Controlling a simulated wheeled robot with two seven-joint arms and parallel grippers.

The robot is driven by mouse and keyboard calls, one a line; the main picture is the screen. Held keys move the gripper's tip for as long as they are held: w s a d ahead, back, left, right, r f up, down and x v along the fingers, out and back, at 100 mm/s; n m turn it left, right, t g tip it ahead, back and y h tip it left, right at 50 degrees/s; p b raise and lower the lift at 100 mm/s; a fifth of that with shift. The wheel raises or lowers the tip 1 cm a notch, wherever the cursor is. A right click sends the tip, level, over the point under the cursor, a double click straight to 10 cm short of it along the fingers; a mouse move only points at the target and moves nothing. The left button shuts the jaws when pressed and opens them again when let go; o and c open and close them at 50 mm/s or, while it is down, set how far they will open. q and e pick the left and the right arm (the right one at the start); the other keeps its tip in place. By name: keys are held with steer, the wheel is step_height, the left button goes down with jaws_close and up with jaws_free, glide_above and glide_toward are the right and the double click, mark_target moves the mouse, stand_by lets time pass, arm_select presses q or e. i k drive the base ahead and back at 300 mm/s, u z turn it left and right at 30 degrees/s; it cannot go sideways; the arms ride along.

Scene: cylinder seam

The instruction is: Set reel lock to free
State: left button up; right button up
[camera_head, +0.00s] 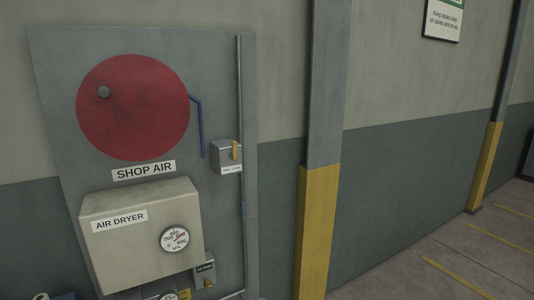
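A large red disc, the shop air reel (140,125), is mounted on the upper part of a grey wall panel. To its lower right is a small grey box (222,160) with a white label too small to read clearly; it appears to be the reel lock. A blue hose (200,125) runs from the reel's right edge down beside the box. Neither of my grippers is in view.
Below the reel is a beige air dryer box (110,245) with a round gauge (174,239). A smaller grey box (204,271) sits at its lower right. A grey and yellow column (318,220) stands right of the panel. The floor (450,265) further right is clear.

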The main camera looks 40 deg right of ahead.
mark_target(234, 155)
steer(key=z, duration=3.2)
steer(key=i, duration=3.45)
steer(key=u, duration=3.4)
